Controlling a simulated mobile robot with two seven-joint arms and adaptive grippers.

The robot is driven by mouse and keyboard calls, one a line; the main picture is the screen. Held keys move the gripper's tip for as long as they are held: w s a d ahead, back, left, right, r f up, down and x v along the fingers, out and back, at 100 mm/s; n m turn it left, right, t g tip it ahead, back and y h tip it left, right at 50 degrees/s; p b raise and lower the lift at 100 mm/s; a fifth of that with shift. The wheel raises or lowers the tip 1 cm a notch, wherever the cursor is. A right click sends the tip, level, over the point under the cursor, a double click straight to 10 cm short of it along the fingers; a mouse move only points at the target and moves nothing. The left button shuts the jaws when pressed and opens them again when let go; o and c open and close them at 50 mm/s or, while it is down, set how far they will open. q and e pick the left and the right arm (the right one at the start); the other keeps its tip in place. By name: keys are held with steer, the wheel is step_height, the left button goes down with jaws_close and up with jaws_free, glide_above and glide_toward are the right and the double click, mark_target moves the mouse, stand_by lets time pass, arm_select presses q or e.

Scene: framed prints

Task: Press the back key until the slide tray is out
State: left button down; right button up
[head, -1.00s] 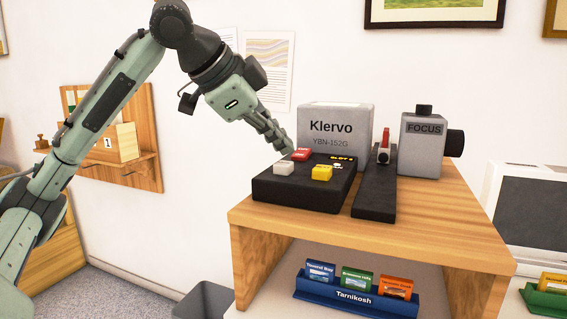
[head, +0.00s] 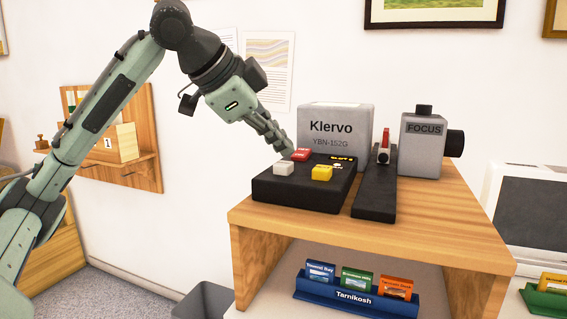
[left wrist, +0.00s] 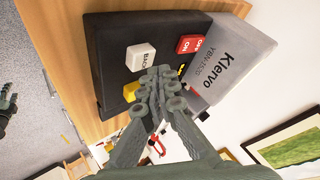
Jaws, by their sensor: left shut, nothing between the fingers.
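The grey Klervo projector (head: 335,130) stands on a wooden stand, with a black key box (head: 300,195) in front of it. The box bears a white key (head: 283,169), a red key (head: 301,154) and a yellow key (head: 322,173). In the left wrist view the white key reads BACK (left wrist: 140,57) and the red one ON/OFF (left wrist: 189,44). My left gripper (head: 286,148) is shut and empty, above the box near the red key; contact is not visible.
A grey FOCUS unit (head: 424,145) stands right of the rail. A blue Tarnikosh rack (head: 355,297) with cards sits under the wooden top (head: 430,215). A dark part (left wrist: 6,105) at the left wrist view's edge may be my right gripper.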

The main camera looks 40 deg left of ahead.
arm_select(q)
steer(key=shift+f, duration=0.4)
steer(key=shift+f+b, duration=0.6)
steer(key=shift+f, duration=0.25)
stand_by(0.8)
steer(key=shift+r, duration=0.1)
steer(key=shift+r+p, duration=1.2)
steer(key=shift+p, duration=0.25)
